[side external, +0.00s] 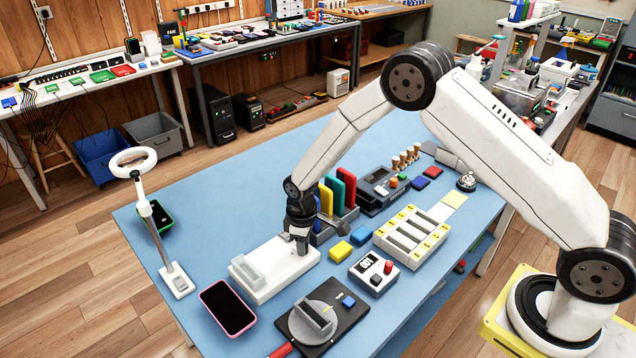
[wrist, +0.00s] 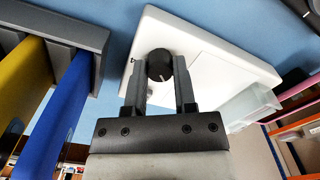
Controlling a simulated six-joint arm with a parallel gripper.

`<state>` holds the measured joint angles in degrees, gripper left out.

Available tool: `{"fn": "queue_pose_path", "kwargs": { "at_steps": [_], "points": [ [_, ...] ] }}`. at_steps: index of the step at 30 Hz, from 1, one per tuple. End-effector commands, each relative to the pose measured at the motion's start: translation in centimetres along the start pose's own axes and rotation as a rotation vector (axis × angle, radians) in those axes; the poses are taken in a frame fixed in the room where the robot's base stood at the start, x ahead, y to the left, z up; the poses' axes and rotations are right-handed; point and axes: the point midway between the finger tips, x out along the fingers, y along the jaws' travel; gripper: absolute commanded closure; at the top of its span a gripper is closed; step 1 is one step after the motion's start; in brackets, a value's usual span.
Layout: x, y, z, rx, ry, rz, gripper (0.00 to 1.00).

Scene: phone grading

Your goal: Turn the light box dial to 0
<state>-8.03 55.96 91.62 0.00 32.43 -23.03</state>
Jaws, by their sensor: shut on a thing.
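The light box (side external: 274,271) is a flat white box near the front left of the blue table, with a raised clear holder at its left end. In the wrist view the white light box (wrist: 215,55) fills the upper middle. Its dial (wrist: 159,65) is a round black knob with a pale pointer line. My gripper (wrist: 160,78) points down over the box's right end, its two fingers on either side of the dial and shut on it. In the side view my gripper (side external: 300,243) hides the dial. I cannot read any dial marks.
A rack (side external: 335,222) with yellow, red, green and blue upright slabs stands close behind my gripper. A pink-edged phone (side external: 228,307) lies in front left. A ring lamp (side external: 152,225) stands at left. Yellow and blue blocks (side external: 340,251) lie to the right.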

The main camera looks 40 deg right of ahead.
Motion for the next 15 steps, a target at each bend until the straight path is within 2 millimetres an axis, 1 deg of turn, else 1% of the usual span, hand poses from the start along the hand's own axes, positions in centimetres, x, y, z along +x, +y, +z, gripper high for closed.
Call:
{"fn": "queue_pose_path", "kwargs": {
  "at_steps": [6, 15],
  "points": [
    [-0.06, 0.01, -0.03, -0.151, 0.0, 0.0, 1.0],
    [-0.06, 0.01, -0.03, -0.25, 0.0, 0.0, 1.0]
  ]
}}
